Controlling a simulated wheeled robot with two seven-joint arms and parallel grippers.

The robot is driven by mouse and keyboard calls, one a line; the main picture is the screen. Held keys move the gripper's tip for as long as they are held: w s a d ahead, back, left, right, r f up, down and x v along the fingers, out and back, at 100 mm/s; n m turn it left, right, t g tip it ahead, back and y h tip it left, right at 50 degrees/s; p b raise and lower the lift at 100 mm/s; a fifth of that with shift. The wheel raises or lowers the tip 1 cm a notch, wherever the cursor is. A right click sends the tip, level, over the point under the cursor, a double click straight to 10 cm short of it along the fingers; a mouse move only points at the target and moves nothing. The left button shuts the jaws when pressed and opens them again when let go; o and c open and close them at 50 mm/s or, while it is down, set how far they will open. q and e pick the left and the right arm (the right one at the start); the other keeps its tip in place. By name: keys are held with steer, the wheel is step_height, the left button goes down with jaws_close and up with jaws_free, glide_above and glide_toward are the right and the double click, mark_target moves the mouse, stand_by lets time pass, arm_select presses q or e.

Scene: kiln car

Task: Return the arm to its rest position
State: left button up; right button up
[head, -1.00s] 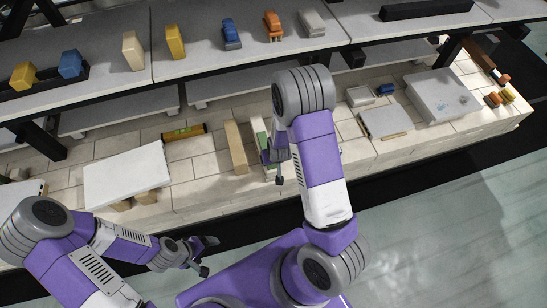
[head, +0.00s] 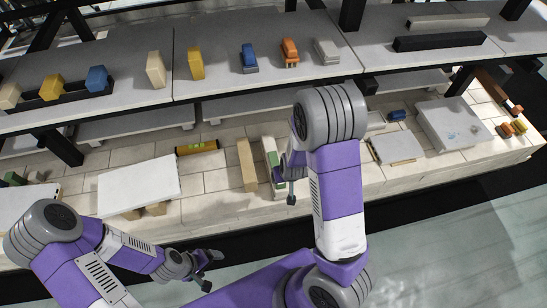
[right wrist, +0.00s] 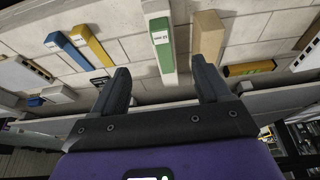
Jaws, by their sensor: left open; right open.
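My left gripper (head: 208,270) is open and empty at the lower left of the head view, over the dark strip in front of the kiln car. My right arm reaches up through the middle of the head view. Its gripper (head: 291,180) is partly hidden behind the arm there. In the right wrist view its two dark fingers (right wrist: 162,88) are apart with nothing between them. A green-and-white bar (right wrist: 160,42) and a beige bar (right wrist: 207,38) lie beyond the fingertips. In the head view the green-and-white bar (head: 270,155) is beside the right gripper.
The tiled lower deck (head: 215,182) bears white slabs (head: 140,182) on props and a yellow level (head: 198,147). An upper shelf (head: 215,72) with small coloured blocks and toy vehicles runs above it. The floor (head: 430,245) at the lower right is clear.

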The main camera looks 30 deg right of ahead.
steer(key=shift+s, duration=0.1)
steer(key=s+a+f+g+y, duration=0.1)
steer(key=s+a+f+y, duration=0.1)
steer(key=s+a+f, duration=0.3)
steer(key=s+a+f+g+y, duration=0.2)
steer(key=s+a+f, duration=0.3)
steer(key=s+a, duration=0.3)
steer(key=shift+a+f+y, duration=0.25)
steer(key=shift+a+y, duration=0.25)
steer(key=shift+a, duration=0.75)
